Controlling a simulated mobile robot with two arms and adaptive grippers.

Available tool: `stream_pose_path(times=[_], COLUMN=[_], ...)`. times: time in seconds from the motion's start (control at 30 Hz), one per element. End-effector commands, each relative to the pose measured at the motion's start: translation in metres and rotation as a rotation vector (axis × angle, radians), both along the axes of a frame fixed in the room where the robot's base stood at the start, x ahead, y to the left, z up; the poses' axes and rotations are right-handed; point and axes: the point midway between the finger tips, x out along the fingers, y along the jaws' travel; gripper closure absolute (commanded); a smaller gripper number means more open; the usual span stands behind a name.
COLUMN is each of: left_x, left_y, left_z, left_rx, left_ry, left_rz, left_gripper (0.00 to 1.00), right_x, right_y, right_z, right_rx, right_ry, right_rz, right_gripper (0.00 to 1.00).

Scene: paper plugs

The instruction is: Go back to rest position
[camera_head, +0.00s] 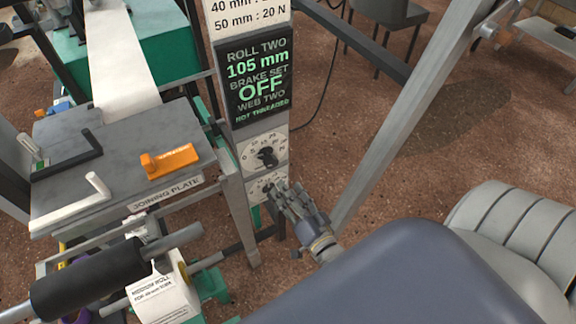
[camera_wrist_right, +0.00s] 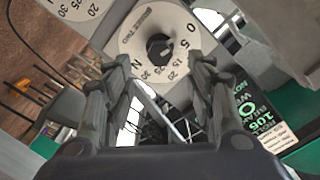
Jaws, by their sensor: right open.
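My right gripper (camera_head: 284,195) is in front of the lower part of the control post in the head view. In the right wrist view its fingers (camera_wrist_right: 163,78) are spread, with nothing between them. Beyond them is a white dial plate marked BRAKE TWO, with a black knob (camera_wrist_right: 160,47); the fingers look apart from the knob. In the head view this upper dial (camera_head: 265,156) is clear, while the lower dial (camera_head: 262,184) is partly hidden behind my fingers. My left gripper is out of view.
A display (camera_head: 258,80) reads ROLL TWO 105 mm, brake set OFF, not threaded. Left of it is the joining plate (camera_head: 160,130) with an orange-handled tool (camera_head: 170,160). A labelled paper roll (camera_head: 165,297) sits below. A slanted metal beam (camera_head: 400,110) stands behind my right arm.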

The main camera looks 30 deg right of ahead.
Motion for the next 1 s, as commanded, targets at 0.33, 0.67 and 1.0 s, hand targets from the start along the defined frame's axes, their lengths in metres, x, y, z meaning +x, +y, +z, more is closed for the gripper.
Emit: stream_pose_path(times=[0.33,0.67,1.0], left_x=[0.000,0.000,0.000], left_y=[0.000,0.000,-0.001], left_z=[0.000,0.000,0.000], left_rx=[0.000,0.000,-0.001], left_ry=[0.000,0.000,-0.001], left_rz=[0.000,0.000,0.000], left_gripper=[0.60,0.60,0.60], right_x=[0.000,-0.032,-0.158], right_y=[0.000,0.021,0.040], right_z=[-0.002,-0.130,-0.307], right_rx=[-0.003,-0.184,-0.477], right_ry=[0.004,0.331,0.858], right_rz=[0.001,0.106,0.371], right_gripper=[0.50,0.50,0.50])
